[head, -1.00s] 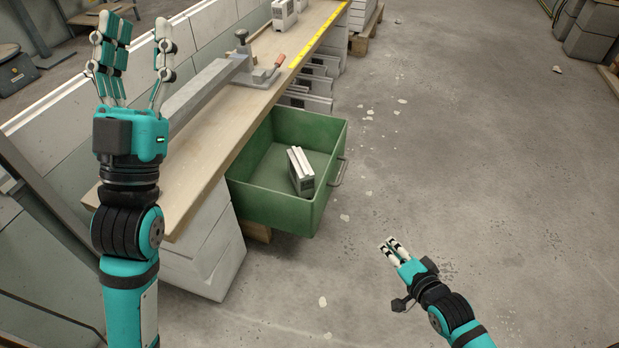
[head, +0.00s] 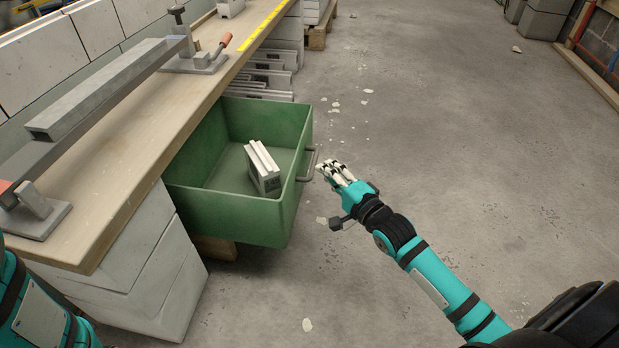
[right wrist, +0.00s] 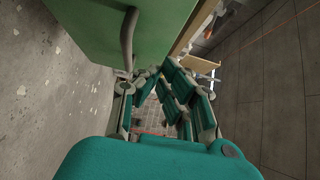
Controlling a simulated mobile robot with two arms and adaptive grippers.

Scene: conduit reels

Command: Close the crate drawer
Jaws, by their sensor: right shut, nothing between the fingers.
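The green crate drawer (head: 228,212) is pulled out from under the wooden bench top, with a grey block (head: 262,168) lying in it. Its metal handle (head: 307,164) is on the right-hand front face. My right gripper (head: 330,168) is shut and empty, just right of the handle; I cannot tell whether it touches. In the right wrist view the green front (right wrist: 95,30) and the handle (right wrist: 128,40) lie just beyond the fingers (right wrist: 155,85). My left gripper is out of view; only part of my left arm shows at the lower left of the head view.
The wooden bench (head: 110,170) carries a clamp (head: 200,55) with a red handle and a long grey bar (head: 105,90). Pale blocks (head: 150,270) support it. Grey slabs (head: 268,75) are stacked behind the drawer. The concrete floor (head: 470,130) to the right is largely clear.

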